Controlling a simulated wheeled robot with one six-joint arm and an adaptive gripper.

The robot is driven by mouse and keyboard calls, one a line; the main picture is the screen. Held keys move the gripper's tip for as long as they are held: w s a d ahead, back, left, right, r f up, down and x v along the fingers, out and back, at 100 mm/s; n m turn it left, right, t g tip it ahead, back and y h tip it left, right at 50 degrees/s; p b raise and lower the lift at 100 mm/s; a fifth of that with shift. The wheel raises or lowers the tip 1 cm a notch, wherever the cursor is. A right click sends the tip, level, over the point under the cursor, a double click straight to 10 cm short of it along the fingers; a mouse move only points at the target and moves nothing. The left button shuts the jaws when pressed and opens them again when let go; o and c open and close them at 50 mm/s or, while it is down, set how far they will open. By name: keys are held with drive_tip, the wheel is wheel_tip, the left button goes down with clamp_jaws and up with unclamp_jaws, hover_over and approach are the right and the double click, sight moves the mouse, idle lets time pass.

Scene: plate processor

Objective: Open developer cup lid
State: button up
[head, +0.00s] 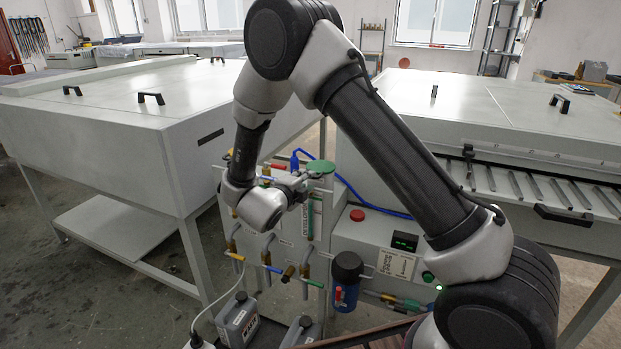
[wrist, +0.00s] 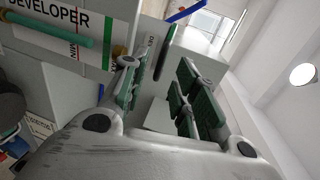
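A round green lid (head: 320,166), seemingly the developer cup lid, lies roughly level at the top of the pipe and valve panel in the head view. In the wrist view it seems to show nearly edge-on as a dark green disc (wrist: 167,52), beyond the fingers. A label reading DEVELOPER (wrist: 50,18) with a green stripe is at the upper left there. My gripper (wrist: 160,92) is open, with a clear gap between its green-padded fingers and nothing held. In the head view my gripper (head: 299,184) is just left of and below the lid; whether they touch is unclear. The cup is mostly hidden.
Valves and pipes with coloured handles (head: 272,268) are below my gripper. A blue hose (head: 362,200) runs right of the lid. A control box with a red button (head: 357,215) and a dark filter canister (head: 347,275) are at the right. Jugs (head: 240,322) stand low in front.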

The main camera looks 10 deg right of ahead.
sight(319, 169)
drive_tip(key=x, duration=0.5)
drive_tip(key=shift+a, duration=0.1)
clamp_jaws()
